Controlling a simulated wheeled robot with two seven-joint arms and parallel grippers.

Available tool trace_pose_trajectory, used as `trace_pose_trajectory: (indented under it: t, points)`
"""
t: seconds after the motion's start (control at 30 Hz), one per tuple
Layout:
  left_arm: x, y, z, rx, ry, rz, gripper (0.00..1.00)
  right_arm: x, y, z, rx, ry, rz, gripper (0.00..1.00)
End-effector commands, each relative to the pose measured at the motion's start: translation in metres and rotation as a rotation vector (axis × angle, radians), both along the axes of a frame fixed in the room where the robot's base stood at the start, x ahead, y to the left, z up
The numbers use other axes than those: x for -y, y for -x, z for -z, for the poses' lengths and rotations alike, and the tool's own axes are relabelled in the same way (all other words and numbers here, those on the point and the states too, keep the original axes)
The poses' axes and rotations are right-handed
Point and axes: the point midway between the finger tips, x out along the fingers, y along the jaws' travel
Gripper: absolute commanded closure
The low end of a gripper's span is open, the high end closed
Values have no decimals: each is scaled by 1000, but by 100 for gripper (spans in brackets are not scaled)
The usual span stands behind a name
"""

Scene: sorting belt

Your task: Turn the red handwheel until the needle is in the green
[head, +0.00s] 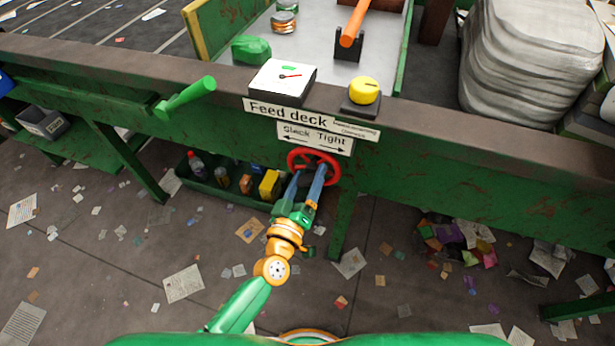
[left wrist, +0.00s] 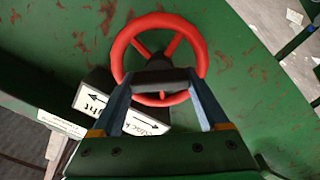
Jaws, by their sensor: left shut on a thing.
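The red handwheel (head: 314,152) is on the green front of the deck, under a label (head: 315,138) reading "Slack Tight" with arrows. My left gripper (head: 305,180) is shut on the wheel's lower rim. The left wrist view shows the red wheel (left wrist: 160,28) with my gripper fingers (left wrist: 160,90) closed over its near side, which partly hides the rim. The gauge (head: 283,77) on the ledge above has a white face, a small green mark at its top and a red needle. The needle points right, apart from the green mark. My right gripper is not in view.
A yellow knob (head: 363,91) sits right of the gauge, and a green lever (head: 186,97) sticks out at left. A bin (head: 225,183) with bottles and boxes stands under the deck. Paper scraps litter the floor.

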Motion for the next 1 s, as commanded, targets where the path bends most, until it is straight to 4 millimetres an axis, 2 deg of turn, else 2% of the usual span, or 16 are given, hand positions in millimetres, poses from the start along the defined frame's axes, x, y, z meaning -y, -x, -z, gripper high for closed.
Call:
trace_pose_trajectory:
  t: [0.6,1.0]
  points:
    - [-1,0,3,-160,486,2,78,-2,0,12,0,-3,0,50]
    - [-1,0,3,-227,700,2,78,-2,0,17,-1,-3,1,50]
